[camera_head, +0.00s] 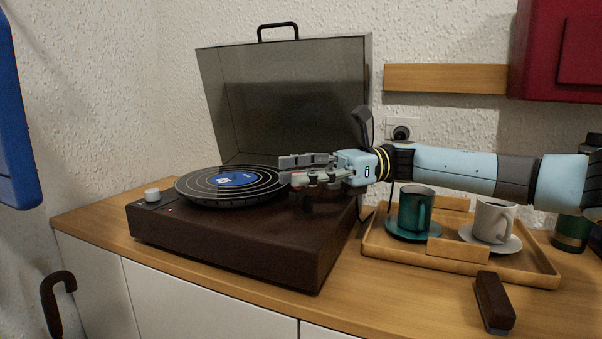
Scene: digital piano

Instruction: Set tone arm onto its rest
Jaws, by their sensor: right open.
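The turntable (240,245) is a dark brown box on the wooden counter, with its smoky lid (290,100) raised behind it. A black record (200,193) with a blue label (236,179) lies on the platter. My right gripper (285,170) comes in from the right, low over the right edge of the record and the right part of the deck. Its fingers are open. The tone arm and its rest are largely hidden by the gripper, and I cannot tell whether the fingers touch the arm. My left gripper is not in view.
A wooden tray (375,247) right of the turntable holds a teal mug (409,210) and a white cup (487,222) on saucers. A dark brush-like block (493,302) lies in front. A wall socket (401,132) is behind my arm. A red cabinet (560,50) hangs upper right.

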